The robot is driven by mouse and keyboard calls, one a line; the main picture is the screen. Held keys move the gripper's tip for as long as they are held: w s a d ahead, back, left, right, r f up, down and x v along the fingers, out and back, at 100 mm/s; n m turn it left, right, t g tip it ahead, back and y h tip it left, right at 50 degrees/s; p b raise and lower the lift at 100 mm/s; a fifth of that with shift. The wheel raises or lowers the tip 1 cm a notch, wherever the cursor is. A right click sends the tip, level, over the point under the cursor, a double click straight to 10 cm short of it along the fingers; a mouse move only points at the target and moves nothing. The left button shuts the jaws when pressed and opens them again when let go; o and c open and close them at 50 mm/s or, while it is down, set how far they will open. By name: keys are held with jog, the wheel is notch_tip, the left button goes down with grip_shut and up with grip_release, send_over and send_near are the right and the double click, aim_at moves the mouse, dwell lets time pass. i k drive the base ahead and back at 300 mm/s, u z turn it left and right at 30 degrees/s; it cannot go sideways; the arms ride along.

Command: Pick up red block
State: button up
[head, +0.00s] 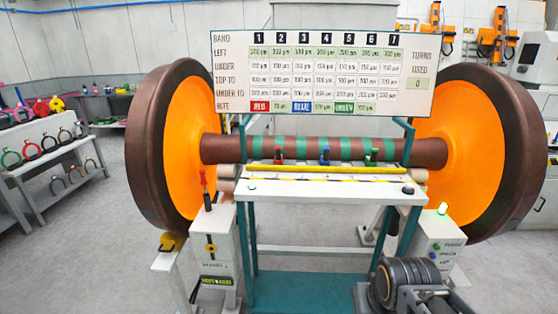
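A small red block (279,156) is in the head view, standing at the back of the white bench in front of the banded axle (225,149). It is the leftmost of three similar small pieces. A blue piece (325,155) stands in the middle and a green one (373,157) on the right. The blocks are too small to tell whether they touch the axle behind them. My gripper is not in view.
Large orange-faced wheels (193,130) flank the bench (320,187). A yellow bar (310,169) runs along the bench in front of the blocks. A sign board (320,72) hangs above.

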aim_at(278, 156)
jog(key=k, duration=0.6)
jog(key=u, duration=0.85)
jog(key=i, duration=0.6)
jog(key=u, duration=0.95)
jog(key=i, duration=0.85)
jog(key=z, duration=0.4)
jog(key=i, duration=0.75)
jog(key=z, duration=0.9)
jog(key=i, duration=0.25)
jog(key=z, duration=0.25)
